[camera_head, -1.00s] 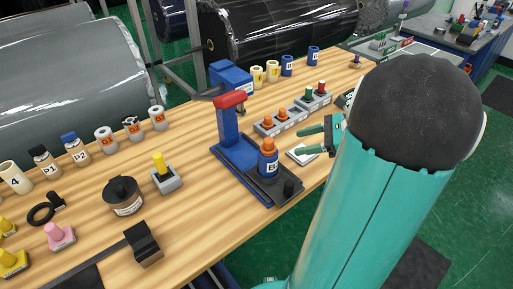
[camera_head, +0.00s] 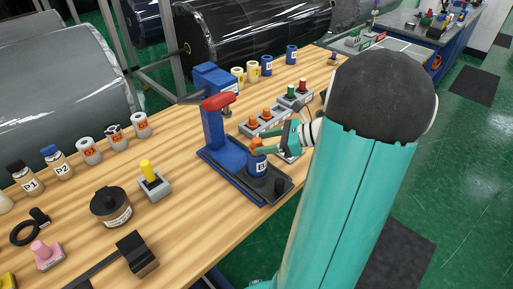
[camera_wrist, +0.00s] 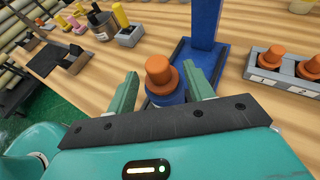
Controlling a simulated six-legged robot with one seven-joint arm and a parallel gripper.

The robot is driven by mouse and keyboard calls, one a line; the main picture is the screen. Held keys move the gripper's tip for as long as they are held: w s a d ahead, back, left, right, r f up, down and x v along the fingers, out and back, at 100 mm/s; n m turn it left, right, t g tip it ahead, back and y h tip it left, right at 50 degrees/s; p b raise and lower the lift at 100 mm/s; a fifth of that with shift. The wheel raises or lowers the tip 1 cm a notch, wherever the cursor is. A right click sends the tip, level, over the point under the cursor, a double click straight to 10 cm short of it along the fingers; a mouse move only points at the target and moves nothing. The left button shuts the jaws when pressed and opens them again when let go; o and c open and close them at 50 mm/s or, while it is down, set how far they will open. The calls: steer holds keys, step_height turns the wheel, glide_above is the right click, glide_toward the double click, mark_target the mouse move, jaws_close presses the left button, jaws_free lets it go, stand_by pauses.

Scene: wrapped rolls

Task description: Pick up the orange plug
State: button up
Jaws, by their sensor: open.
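An orange plug (camera_head: 257,146) sits on top of a blue labelled bottle (camera_head: 257,165), which stands on the dark base of a blue press with a red handle. In the wrist view the plug (camera_wrist: 159,76) has a round knob above a wider flange, with the blue bottle (camera_wrist: 168,98) below it. My gripper (camera_wrist: 160,70) is open, one green finger on each side of the plug, with a visible gap on the left. Contact on the right cannot be told. In the head view my gripper (camera_head: 262,144) reaches the plug from the right.
The blue press (camera_head: 216,130) stands just left of the bottle. A grey block (camera_head: 263,125) with two more orange plugs is behind. A block with a yellow knob (camera_head: 149,172) and a dark round container (camera_head: 111,207) are at left. Bare wood lies in front of the press.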

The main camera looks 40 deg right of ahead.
mark_target(251, 146)
steer(key=x, duration=0.4)
steer(key=shift+w+a, duration=0.2)
steer(key=shift+w, duration=0.05)
steer(key=c, duration=1.1)
steer(key=shift+o, duration=0.2)
steer(key=shift+r, duration=0.2)
